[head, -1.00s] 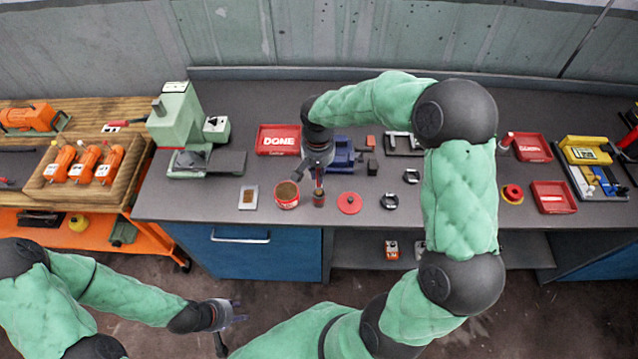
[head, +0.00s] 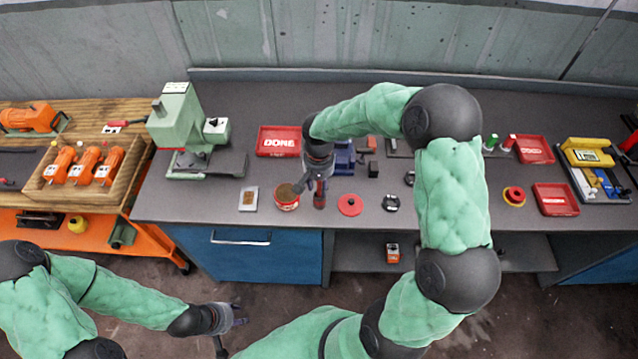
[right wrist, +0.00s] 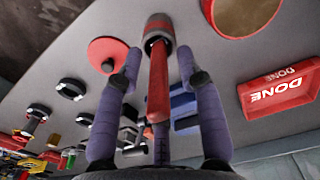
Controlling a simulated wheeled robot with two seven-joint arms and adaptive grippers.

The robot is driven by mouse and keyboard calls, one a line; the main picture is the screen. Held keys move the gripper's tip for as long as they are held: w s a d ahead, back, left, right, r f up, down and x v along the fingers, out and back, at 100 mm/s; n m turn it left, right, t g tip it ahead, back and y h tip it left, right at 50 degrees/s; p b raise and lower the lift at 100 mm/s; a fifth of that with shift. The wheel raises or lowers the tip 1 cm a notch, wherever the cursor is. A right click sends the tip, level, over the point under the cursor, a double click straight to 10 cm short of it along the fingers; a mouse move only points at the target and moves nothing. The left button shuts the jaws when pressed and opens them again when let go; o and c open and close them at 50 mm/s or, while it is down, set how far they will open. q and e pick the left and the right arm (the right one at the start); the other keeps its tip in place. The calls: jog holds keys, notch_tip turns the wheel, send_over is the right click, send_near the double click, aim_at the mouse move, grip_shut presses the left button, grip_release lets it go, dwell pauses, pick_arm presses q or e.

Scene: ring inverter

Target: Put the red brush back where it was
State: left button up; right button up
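The red brush (right wrist: 158,85) stands with its lower end in a small dark cup (right wrist: 158,32), its handle pointing toward my right palm. In the head view the brush (head: 320,186) and cup (head: 319,201) are near the bench's front edge, between the red tin and the red disc. My right gripper (right wrist: 158,62) is open; its fingers are on either side of the handle with gaps visible. It also shows from above in the head view (head: 312,186). My left gripper (head: 238,314) is open and empty, in front of the bench.
The open red tin (head: 286,203) is close left of the cup. The red disc (head: 349,205) lies to its right. A blue fixture (head: 344,158) and the red DONE tray (head: 278,141) are behind. A green press (head: 180,125) stands at the left.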

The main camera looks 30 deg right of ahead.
jog(key=shift+r, duration=0.2)
notch_tip(320, 180, up, 12)
jog(key=shift+f+p, duration=0.2)
jog(key=shift+p, duration=0.75)
jog(key=s+a+f+n+y, duration=0.1)
jog(key=a+f, duration=0.3)
jog(key=f, duration=0.2)
jog(key=s+a+f+n+y, duration=0.1)
jog(key=s+a+f, duration=0.1)
jog(key=a+f, duration=0.2)
jog(key=s+a+f+n+y, duration=0.1)
jog(key=a+f, duration=0.2)
jog(key=f, duration=0.5)
jog(key=shift+s+a+f, duration=0.2)
jog(key=shift+a+f, duration=0.2)
jog(key=s+a+f+n+y, duration=0.1)
jog(key=s+a+f, duration=0.5)
jog(key=s+f, duration=0.5)
jog(key=shift+s, duration=0.85)
